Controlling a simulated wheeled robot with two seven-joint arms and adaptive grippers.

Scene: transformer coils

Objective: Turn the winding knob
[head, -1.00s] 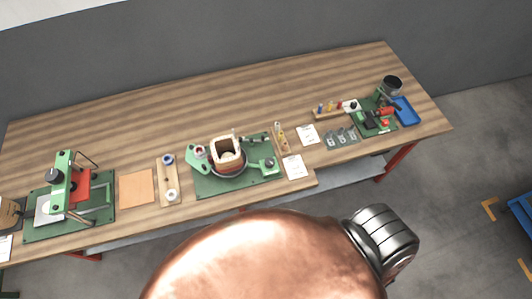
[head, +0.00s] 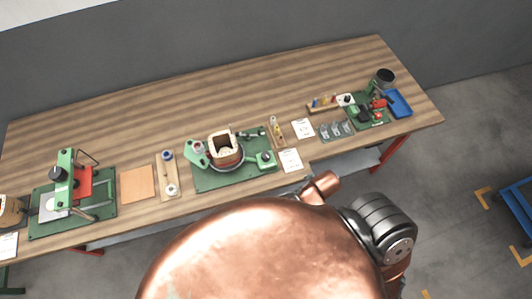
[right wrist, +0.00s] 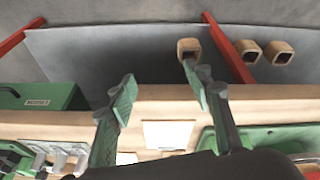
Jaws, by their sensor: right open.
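The winding station is a green base plate (head: 230,181) at the middle of the bench in the head view. I cannot make out for certain which part is the winding knob. In the right wrist view my right gripper (right wrist: 159,74) has its two green fingers spread apart, with nothing between them. It is near the bench's front edge, and part of a green plate (right wrist: 265,137) shows to its right. My left gripper is in neither view.
The wooden bench (head: 300,75) also holds a green press (head: 66,170) at left, an orange sheet (head: 137,184), a blue tray (head: 398,103) and papers. Under it, the right wrist view shows a grey shelf (right wrist: 130,55), red legs, a green box (right wrist: 45,97) and square coil forms.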

